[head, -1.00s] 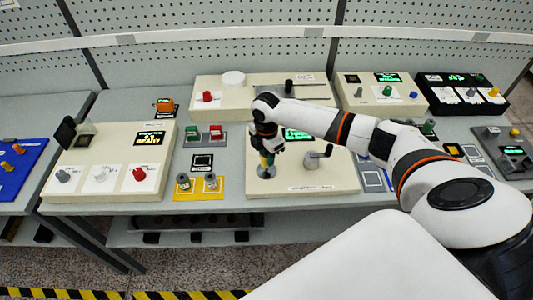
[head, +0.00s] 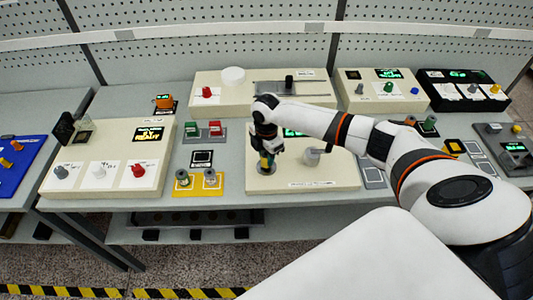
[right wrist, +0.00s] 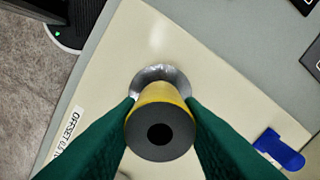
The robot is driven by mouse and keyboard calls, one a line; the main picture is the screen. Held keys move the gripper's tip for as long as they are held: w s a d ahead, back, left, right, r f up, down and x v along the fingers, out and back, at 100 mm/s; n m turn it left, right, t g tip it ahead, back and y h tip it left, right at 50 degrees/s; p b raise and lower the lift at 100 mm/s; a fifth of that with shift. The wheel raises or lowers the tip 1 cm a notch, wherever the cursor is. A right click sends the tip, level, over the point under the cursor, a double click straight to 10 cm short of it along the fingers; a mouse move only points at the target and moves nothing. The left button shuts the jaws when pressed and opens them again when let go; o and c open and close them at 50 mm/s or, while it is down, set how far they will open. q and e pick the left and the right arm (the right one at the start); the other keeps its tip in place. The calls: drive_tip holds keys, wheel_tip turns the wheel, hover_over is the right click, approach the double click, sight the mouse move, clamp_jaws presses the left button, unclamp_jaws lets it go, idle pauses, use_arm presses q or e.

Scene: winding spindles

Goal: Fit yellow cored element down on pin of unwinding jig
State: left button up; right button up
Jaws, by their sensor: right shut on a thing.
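The yellow cored element (right wrist: 163,95) is in my right gripper (right wrist: 160,118), between its two green fingers. Its dark grey end with a black centre hole faces the wrist camera. In the head view the element (head: 267,161) looks about upright under the right gripper (head: 266,150). A shiny metal disc (right wrist: 160,75) of the unwinding jig (head: 290,181) shows just past the element's far end. The pin is hidden by the element, and I cannot tell whether they touch or how far it is seated. My left gripper is out of view.
A grey crank post (head: 312,157) stands right of the element on the cream jig plate. Two small spools stand on a yellow mat (head: 198,190) to the left. A cream box with knobs (head: 110,155) is further left. A blue tab (right wrist: 280,149) shows in the wrist view.

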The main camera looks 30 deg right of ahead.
drive_tip(key=shift+f+b, duration=0.3)
drive_tip(key=shift+f, duration=0.35)
drive_tip(key=o, duration=1.1)
wheel_tip(320, 180, up, 11)
drive_tip(key=shift+f+b, duration=0.15)
drive_tip(key=shift+b, duration=1.05)
drive_tip(key=shift+r, duration=0.7)
